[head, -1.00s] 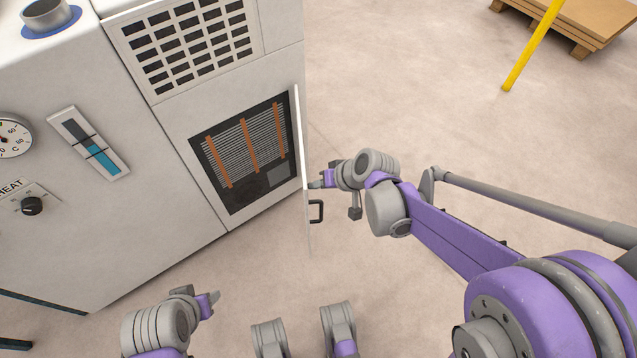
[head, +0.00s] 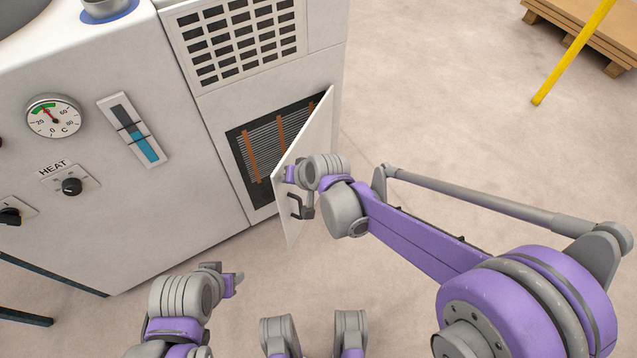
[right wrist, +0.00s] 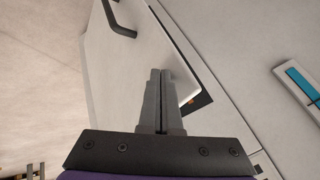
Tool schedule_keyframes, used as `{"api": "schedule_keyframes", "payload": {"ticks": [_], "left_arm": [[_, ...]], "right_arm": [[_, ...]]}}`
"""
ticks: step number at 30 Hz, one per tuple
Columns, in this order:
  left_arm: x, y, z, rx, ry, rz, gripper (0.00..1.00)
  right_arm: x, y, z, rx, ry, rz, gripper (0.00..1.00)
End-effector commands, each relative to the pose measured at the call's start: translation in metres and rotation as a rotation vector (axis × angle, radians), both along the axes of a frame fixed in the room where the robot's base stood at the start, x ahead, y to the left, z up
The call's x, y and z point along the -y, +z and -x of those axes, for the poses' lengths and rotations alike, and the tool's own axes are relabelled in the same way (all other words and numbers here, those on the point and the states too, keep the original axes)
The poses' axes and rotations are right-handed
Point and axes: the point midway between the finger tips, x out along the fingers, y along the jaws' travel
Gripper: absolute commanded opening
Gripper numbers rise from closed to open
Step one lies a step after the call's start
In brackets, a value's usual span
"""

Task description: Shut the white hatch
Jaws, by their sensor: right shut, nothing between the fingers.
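The white hatch (head: 319,128) on the machine's side stands partly open, hinged at the right edge of its opening. Its dark handle (head: 295,206) is on the outer face. Behind it, the opening (head: 246,178) shows a dark finned panel with orange strips. My right gripper (head: 284,174) is shut and empty, its fingertips at the hatch's outer face above the handle. In the right wrist view the closed fingers (right wrist: 160,72) lie against or just over the hatch (right wrist: 110,85); contact is not certain. My left gripper (head: 238,278) is low, apart from the hatch; its finger gap is unclear.
The white machine (head: 170,200) fills the left, with a dial gauge (head: 53,116), a heat knob (head: 72,187) and a vent grille (head: 238,36). A yellow post (head: 572,52) and a pallet (head: 590,30) stand far right. The floor between is clear.

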Motion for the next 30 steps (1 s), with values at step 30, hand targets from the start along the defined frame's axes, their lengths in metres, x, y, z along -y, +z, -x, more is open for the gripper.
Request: {"api": "schedule_keyframes", "payload": {"ticks": [30], "left_arm": [[0.000, 0.014, 0.001, 0.005, 0.000, 0.000, 0.50]], "right_arm": [[-0.138, 0.000, -0.107, -0.001, -0.001, 0.000, 0.00]]}}
